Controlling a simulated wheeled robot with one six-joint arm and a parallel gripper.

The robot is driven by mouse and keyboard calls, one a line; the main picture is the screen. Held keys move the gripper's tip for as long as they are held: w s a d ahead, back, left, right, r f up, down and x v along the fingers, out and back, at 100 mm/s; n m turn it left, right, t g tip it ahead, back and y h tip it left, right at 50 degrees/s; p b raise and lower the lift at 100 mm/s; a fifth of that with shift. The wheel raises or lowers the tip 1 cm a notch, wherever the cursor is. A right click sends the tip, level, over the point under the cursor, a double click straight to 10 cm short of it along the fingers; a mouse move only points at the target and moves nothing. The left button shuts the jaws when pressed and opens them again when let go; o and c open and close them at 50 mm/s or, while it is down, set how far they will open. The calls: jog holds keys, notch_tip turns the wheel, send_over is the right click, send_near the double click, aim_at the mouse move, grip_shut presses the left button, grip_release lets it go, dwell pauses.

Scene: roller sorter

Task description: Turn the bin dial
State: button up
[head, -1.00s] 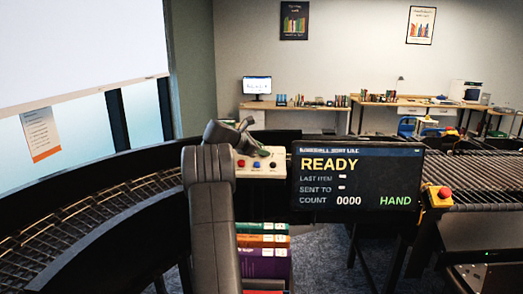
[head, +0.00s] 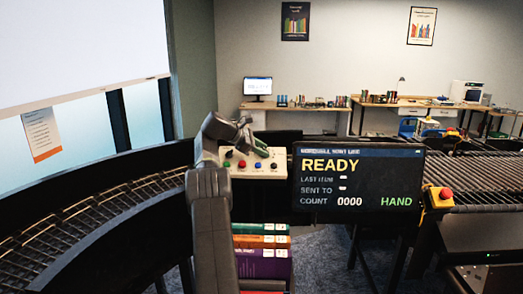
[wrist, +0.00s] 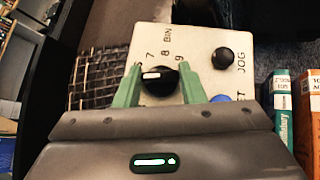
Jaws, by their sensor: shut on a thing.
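The bin dial (wrist: 163,85) is a black round knob with a white mark, on a cream control panel (wrist: 200,42). In the wrist view the mark lies on the dial's left side; the digits 7, 8, 9 and the word BIN show above it. The number it points to is hard to tell. My gripper (wrist: 160,80) has its green fingers on either side of the dial, shut on it. In the head view my gripper (head: 260,147) reaches over the panel (head: 270,176) and hides the dial.
A black button (wrist: 222,58) marked JOG and a blue button (wrist: 221,98) sit right of the dial. A screen (head: 357,178) reading READY and HAND stands beside the panel. A roller conveyor (head: 485,180) runs at right.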

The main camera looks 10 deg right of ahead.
jog(key=shift+r, duration=0.1)
jog(key=o, duration=1)
jog(key=shift+d, duration=0.1)
jog(key=v, duration=1.2)
